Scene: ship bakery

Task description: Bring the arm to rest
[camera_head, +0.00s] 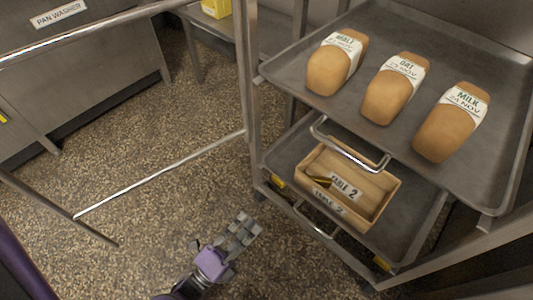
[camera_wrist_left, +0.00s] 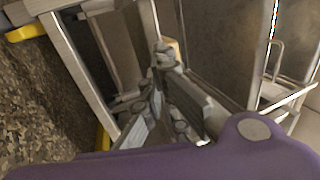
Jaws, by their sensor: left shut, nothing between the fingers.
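My left gripper (camera_head: 247,226) is low in the middle of the head view, over the speckled floor. It is shut with nothing in its fingers. It is to the left of the steel rack and apart from it in the picture. It also shows in the left wrist view (camera_wrist_left: 165,92), with rack posts and rails behind it. My right gripper is in neither view.
An upper tray (camera_head: 370,25) holds three labelled loaves, including a milk loaf (camera_head: 440,135). Below, a lower tray (camera_head: 413,215) carries a wooden crate (camera_head: 382,208) marked Table 2. A pan washer (camera_head: 110,60) stands at the left. The floor (camera_head: 150,215) between is clear.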

